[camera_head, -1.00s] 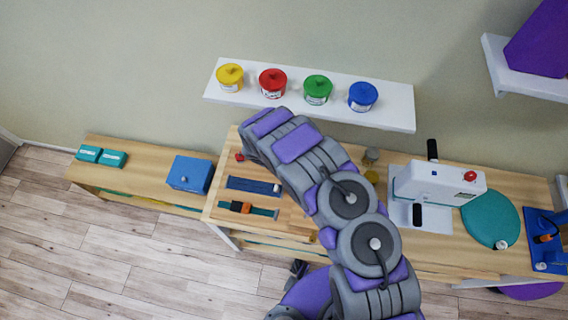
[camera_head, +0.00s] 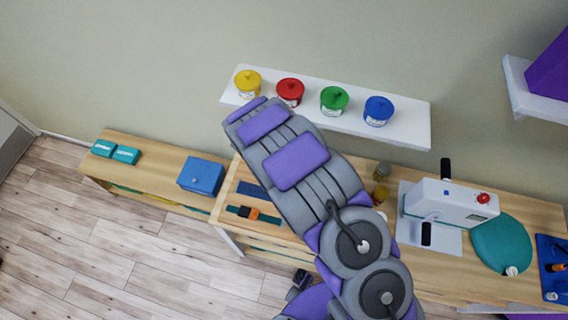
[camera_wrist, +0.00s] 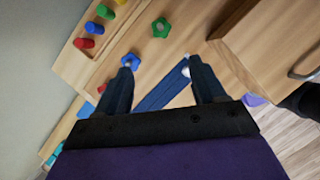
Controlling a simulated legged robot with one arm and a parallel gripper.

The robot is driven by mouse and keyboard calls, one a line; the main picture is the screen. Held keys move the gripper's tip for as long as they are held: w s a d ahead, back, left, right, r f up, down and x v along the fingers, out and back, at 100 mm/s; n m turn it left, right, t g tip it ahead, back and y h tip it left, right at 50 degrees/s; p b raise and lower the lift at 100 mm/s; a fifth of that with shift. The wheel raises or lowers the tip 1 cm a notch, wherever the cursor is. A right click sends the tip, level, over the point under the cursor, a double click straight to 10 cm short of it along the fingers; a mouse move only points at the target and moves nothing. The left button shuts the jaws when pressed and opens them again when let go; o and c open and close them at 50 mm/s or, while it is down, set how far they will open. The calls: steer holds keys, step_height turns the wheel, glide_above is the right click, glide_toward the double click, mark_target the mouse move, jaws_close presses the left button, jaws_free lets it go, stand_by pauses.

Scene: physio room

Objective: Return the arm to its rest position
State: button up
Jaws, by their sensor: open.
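My arm (camera_head: 300,165), purple and grey, reaches up and left over the wooden bench (camera_head: 435,262) in the head view. It hides part of the bench, and my gripper does not show there. In the wrist view my gripper (camera_wrist: 161,66) is open, its two dark blue fingers apart and nothing held. A dark blue strip (camera_wrist: 162,92) shows below, between the fingers. A blue ring-shaped nut (camera_wrist: 131,60) and a green nut (camera_wrist: 160,27) lie on the wood beyond the fingertips.
A white shelf (camera_head: 410,134) with coloured tubs is behind the arm. A blue box (camera_head: 201,176) stands left, a white machine (camera_head: 452,202) right. Coloured pegs (camera_wrist: 106,12) stand on a board in the wrist view.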

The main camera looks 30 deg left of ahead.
stand_by(0.5)
steer(key=w+d+r+m+g+h+b, duration=0.1)
steer(key=w+d+r+m+b, duration=0.25)
steer(key=d+r+m, duration=0.75)
steer(key=w+d+r+m+g+h+b, duration=0.15)
steer(key=d+r+m+b, duration=0.3)
steer(key=d, duration=1.25)
steer(key=s+d+r+m+g+y+b, duration=0.1)
steer(key=s+d+r+m+g+b, duration=0.2)
steer(key=s+d+m+b, duration=0.55)
steer(key=s+d+f+m+y+b, duration=0.1)
steer(key=s+m, duration=0.3)
steer(key=s, duration=0.5)
steer(key=s+d+f+m+y+b, duration=0.1)
steer(key=s+d+m, duration=0.3)
steer(key=s, duration=0.6)
steer(key=shift+d+g+y+b, duration=0.2)
steer(key=shift+g+y+b, duration=0.2)
steer(key=shift+y, duration=0.15)
